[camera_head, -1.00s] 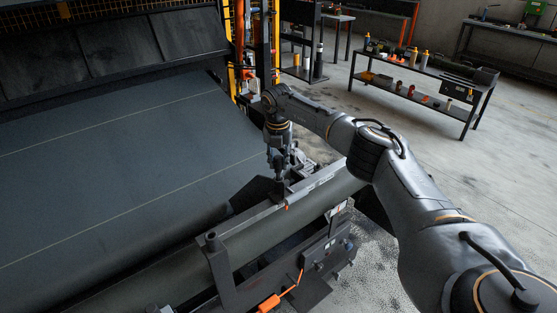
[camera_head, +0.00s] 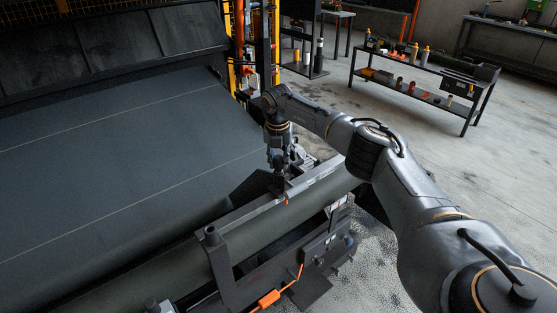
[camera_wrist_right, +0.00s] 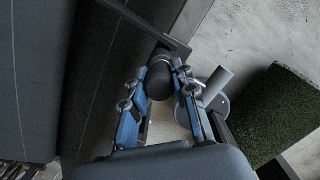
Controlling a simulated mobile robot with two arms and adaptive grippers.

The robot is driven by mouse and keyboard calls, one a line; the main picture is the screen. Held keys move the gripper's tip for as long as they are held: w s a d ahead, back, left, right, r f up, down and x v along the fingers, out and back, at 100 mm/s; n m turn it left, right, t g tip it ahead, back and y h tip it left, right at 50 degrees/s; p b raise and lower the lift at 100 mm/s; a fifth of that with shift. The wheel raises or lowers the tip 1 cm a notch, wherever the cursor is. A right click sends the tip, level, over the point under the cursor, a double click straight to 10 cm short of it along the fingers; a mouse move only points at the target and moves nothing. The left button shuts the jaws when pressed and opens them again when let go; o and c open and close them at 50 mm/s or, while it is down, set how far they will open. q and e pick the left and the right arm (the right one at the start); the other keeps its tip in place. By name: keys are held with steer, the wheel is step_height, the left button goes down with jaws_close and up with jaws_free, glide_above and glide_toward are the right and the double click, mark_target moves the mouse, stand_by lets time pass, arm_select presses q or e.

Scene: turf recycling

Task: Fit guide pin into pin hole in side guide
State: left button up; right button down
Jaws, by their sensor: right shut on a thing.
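My right gripper (camera_head: 281,172) reaches down over the far end of the side guide (camera_head: 255,209), a dark metal rail with an angled plate beside the roller. In the right wrist view my right gripper (camera_wrist_right: 170,80) has its blue-sided fingers shut on the dark round head of the guide pin (camera_wrist_right: 160,78). The pin appears roughly upright, close to or touching the dark bar. Its lower end and the pin hole are hidden, so I cannot tell whether the pin is in the hole. My left gripper is not in view.
A wide dark belt (camera_head: 110,165) fills the left. A grey post (camera_head: 211,236) stands at the guide's near end. An orange connector (camera_head: 268,298) hangs below. A shelf (camera_head: 425,75) stands on open floor at the right. Green turf (camera_wrist_right: 275,115) shows in the wrist view.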

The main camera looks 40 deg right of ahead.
steer(key=shift+f, duration=0.25)
steer(key=c, duration=1)
jaws_free()
steer(key=shift+r, duration=0.1)
step_height(320, 180, up, 12)
steer(key=s+a, duration=0.1)
